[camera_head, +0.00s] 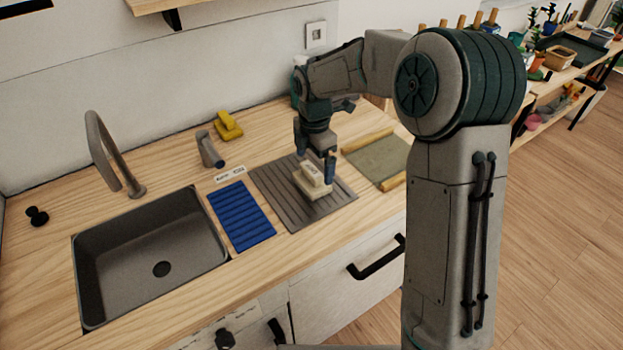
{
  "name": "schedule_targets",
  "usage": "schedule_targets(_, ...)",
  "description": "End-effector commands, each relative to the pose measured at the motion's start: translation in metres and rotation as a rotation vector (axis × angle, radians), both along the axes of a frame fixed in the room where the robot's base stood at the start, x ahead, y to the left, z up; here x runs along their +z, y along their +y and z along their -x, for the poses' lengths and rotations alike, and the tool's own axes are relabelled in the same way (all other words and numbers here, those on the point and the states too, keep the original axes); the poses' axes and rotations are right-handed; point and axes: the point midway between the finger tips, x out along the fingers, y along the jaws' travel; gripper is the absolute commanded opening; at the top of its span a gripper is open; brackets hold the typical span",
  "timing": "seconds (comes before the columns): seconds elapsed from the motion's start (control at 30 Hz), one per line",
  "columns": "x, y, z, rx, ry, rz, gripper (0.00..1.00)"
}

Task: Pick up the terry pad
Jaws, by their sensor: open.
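A cream, thick, block-like pad (310,189), which looks like the terry pad, lies on a grey ribbed draining mat (283,203) on the wooden counter. A smaller pale piece with faint dark marks shows on its top. My gripper (316,161) points down from above, its fingers open. One dark finger shows at the right of the pad's top. The frame does not show clearly whether the fingers touch the pad.
A blue ribbed mat (241,217) and a dark sink (150,252) with a curved tap (112,155) are to the left. Yellow sponges (228,125) and a grey cylinder (209,149) stand behind. A greenish board with wooden edges (381,160) lies to the right.

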Motion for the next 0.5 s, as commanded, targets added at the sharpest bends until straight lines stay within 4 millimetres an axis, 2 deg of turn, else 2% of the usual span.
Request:
schedule_targets(0.17, -0.014, 0.003, 0.001, 0.002, 0.003, 0.001, 1.0)
schedule_targets(0.4, -0.048, 0.007, 0.002, 0.0, 0.003, -0.001, 1.0)
schedule_targets(0.5, -0.054, 0.007, 0.002, 0.0, 0.001, -0.001, 1.0)
